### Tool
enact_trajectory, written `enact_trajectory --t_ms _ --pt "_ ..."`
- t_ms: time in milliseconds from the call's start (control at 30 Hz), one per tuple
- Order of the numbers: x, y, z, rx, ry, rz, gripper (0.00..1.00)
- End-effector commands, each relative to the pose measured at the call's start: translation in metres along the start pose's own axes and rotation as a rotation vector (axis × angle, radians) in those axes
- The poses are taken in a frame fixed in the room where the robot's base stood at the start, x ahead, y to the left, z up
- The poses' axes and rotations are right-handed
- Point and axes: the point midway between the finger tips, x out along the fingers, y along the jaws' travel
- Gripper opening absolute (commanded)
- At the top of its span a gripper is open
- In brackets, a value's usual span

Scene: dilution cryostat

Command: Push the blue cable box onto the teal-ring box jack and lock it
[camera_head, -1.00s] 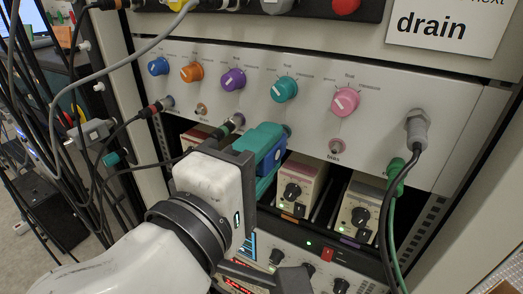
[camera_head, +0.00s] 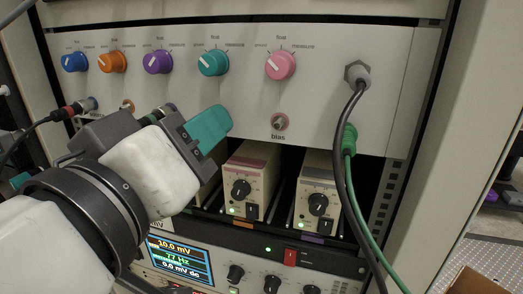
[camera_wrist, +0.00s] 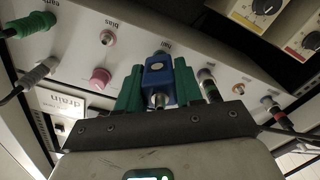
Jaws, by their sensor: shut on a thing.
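The blue cable box (camera_wrist: 158,76) is between the two teal fingers of my gripper (camera_wrist: 159,88) in the wrist view. The gripper is shut on it. A metal connector shows on the box's near end. Its far end is close to the white panel; I cannot tell whether it touches. In the head view, my gripper (camera_head: 210,126) is below the teal knob (camera_head: 213,62), and a finger hides the box.
A pink-ring bias jack (camera_head: 279,122) is to the right. A grey plug (camera_head: 357,76) and a green plug (camera_head: 349,138) have hanging cables. Beige modules (camera_head: 248,182) stand below the panel.

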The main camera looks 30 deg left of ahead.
Motion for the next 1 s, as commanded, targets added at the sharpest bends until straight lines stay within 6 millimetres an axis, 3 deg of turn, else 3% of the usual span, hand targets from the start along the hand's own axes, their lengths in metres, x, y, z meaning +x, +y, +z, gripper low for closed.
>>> enact_trajectory --t_ms 300,733,1000 --pt "0.0028 0.0023 0.0011 0.303 0.002 0.006 0.0" --pt "0.003 0.003 0.0001 0.343 0.0 0.006 0.0" --pt "0.003 0.0022 0.0012 0.476 0.001 0.006 0.0"
